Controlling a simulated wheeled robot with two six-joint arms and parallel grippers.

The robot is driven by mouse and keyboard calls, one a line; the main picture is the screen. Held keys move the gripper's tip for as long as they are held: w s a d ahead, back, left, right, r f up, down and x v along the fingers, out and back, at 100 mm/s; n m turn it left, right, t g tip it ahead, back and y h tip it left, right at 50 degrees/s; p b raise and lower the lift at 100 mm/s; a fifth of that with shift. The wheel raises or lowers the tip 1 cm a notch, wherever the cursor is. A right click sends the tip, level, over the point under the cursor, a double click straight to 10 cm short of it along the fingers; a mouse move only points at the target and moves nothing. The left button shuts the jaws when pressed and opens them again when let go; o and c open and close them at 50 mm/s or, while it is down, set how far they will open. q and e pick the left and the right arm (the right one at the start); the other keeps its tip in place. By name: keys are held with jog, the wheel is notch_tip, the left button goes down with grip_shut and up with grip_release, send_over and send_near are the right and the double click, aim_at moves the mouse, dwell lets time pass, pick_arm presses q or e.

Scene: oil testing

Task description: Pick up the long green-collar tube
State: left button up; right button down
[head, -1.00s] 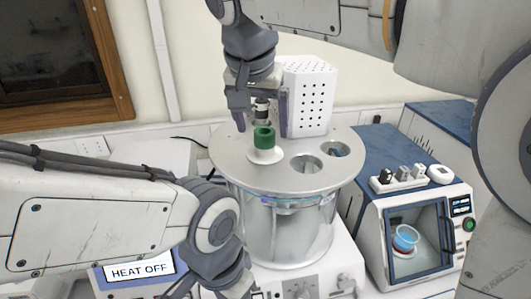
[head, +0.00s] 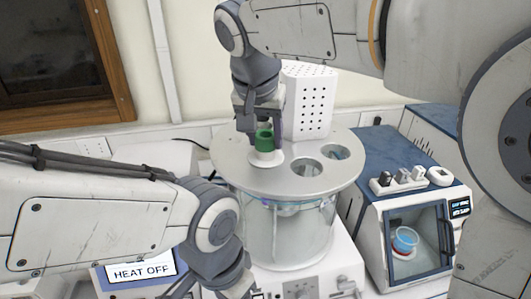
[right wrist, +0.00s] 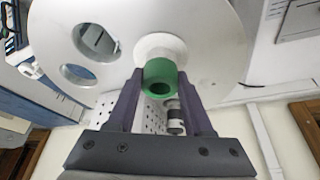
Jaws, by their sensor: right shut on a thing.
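The long tube's green collar (head: 264,140) stands upright above a white ring (head: 267,159) in the round metal lid (head: 240,168) of the glass bath. The tube below the lid is not clearly visible. My right gripper (head: 261,133) comes down from above and is shut on the green collar. In the right wrist view, the green collar (right wrist: 160,78) sits between the two dark fingers of the right gripper (right wrist: 161,62). My left arm crosses the lower left in the head view, and its fingers are out of frame.
Two open round holes (head: 306,167) (head: 336,152) lie right of the collar in the lid. A white perforated box (head: 308,100) stands behind. A blue-topped machine (head: 388,160) stands at the right with a bowl (head: 404,238) inside.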

jog(key=shift+r, duration=0.55)
notch_tip(320, 180, up, 27)
jog(key=p, duration=1)
jog(key=shift+p, duration=0.3)
jog(key=shift+f, duration=0.1)
